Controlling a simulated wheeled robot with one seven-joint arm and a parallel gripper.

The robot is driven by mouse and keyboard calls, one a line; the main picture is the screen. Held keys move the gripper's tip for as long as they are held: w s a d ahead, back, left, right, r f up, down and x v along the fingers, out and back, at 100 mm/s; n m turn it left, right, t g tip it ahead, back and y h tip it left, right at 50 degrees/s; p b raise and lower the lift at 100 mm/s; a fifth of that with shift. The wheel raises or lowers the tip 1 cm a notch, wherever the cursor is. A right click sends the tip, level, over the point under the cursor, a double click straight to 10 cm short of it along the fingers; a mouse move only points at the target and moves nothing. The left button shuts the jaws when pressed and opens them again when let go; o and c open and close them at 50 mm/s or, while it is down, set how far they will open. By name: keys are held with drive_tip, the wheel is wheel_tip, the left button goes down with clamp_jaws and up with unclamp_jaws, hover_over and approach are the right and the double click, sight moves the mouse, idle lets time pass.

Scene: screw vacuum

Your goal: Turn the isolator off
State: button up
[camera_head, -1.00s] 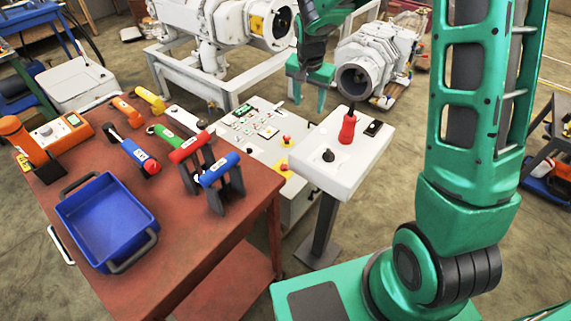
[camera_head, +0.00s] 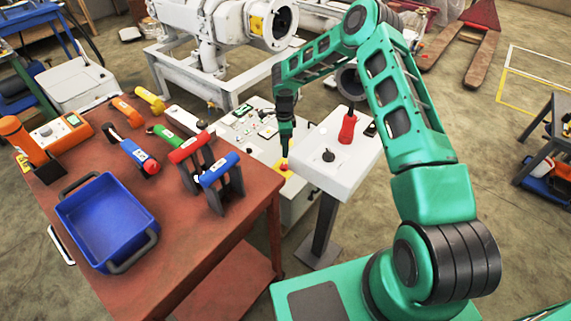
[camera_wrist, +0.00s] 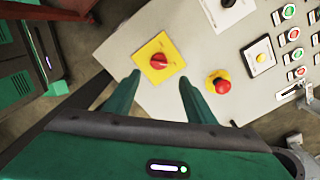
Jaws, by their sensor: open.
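The isolator, a red rotary knob on a square yellow plate, sits at the corner of the white control panel (camera_wrist: 255,95). In the wrist view the red knob (camera_wrist: 158,61) lies just ahead of my fingertips, between their lines. In the head view the yellow plate (camera_head: 284,170) shows partly, just below my gripper (camera_head: 286,150). My gripper is open and empty in the wrist view (camera_wrist: 160,77), one finger to each side of the knob. I cannot tell the exact gap between fingertips and knob.
A red mushroom button (camera_wrist: 222,86) on a yellow ring sits close right of my fingers. A white pedestal box (camera_head: 335,155) with a red-handled tool (camera_head: 347,128) stands close right of my gripper. The red table (camera_head: 180,235) with tools and a blue bin (camera_head: 105,222) is left.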

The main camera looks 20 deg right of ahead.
sight(284, 164)
wheel_tip(284, 164, down, 11)
drive_tip(key=shift+r, duration=0.1)
idle(0.4)
drive_tip(key=shift+c, duration=0.6)
